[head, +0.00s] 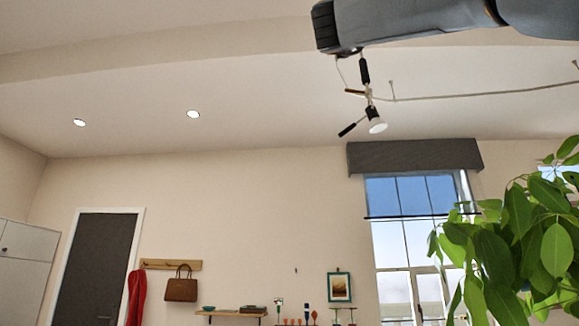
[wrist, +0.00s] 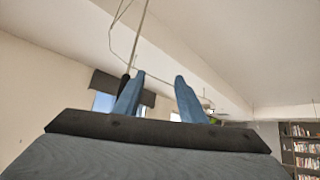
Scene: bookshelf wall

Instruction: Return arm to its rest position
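My gripper (wrist: 158,76) shows in the wrist view with its two blue fingers apart and nothing between them. It points up toward the ceiling and wall. In the head view, a grey-blue part of my arm (head: 420,20) with a black ribbed end crosses the top right, high up. The fingers cannot be made out in the head view.
A track lamp (head: 375,122) hangs from the ceiling below my arm in the head view. A leafy plant (head: 515,245) fills the lower right, before a window (head: 400,197). A bookshelf (wrist: 301,150) stands at the right in the wrist view.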

